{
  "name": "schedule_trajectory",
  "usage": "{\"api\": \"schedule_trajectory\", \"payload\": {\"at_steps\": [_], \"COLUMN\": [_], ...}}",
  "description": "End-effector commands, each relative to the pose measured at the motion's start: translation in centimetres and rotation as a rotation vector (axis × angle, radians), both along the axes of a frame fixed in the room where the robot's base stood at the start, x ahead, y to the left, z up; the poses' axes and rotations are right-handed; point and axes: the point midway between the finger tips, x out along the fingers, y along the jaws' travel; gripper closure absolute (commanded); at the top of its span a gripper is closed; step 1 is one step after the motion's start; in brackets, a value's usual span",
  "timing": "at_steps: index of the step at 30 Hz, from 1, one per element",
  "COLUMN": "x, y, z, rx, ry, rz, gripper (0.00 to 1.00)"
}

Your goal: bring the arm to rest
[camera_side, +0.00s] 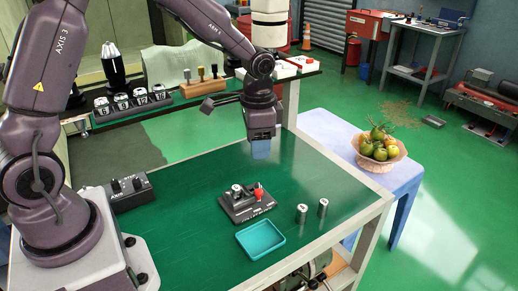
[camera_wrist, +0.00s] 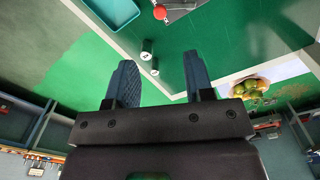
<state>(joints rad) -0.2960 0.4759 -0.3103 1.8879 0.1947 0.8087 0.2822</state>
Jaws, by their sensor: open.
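My gripper (camera_wrist: 160,82) is open and empty in the wrist view, its two dark fingers spread apart. In the side view my gripper (camera_side: 261,150) hangs above the back part of the green cart top (camera_side: 170,210), pointing down and apart from everything on it. In the side view a dark fixture block (camera_side: 246,205) with a metal cylinder and a red knob (camera_side: 259,193) stands in front of my gripper. Two metal cylinders (camera_side: 302,213) (camera_side: 323,207) stand upright to its right.
A teal tray (camera_side: 261,239) lies near the cart's front edge. A black control box (camera_side: 128,192) sits at left. A bowl of fruit (camera_side: 380,152) stands on a pale blue table at right. Behind are a rack of grey-topped pieces (camera_side: 139,97) and another with several handles (camera_side: 202,82).

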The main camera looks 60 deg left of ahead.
Motion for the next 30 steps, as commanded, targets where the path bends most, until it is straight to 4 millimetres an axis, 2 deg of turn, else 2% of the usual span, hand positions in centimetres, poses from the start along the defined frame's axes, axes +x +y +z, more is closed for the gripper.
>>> {"api": "schedule_trajectory", "payload": {"at_steps": [2,3,5,11,18,24,30], "x": [-0.7,-1.7,-3.0,-7.3,-13.2,-17.4,-19.2], "y": [-0.1,0.0,0.3,0.5,-0.1,-0.8,-1.4], "z": [-0.4,-0.7,0.2,5.0,10.7,13.7,15.7], "rx": [-0.006,-0.005,0.006,0.047,0.035,-0.032,-0.087], "ry": [0.026,0.051,0.056,-0.008,-0.168,-0.325,-0.449], "rz": [0.04,0.072,0.12,0.249,0.379,0.427,0.41], "gripper": [0.52,0.52,0.52,0.52,0.52,0.52,0.52]}}
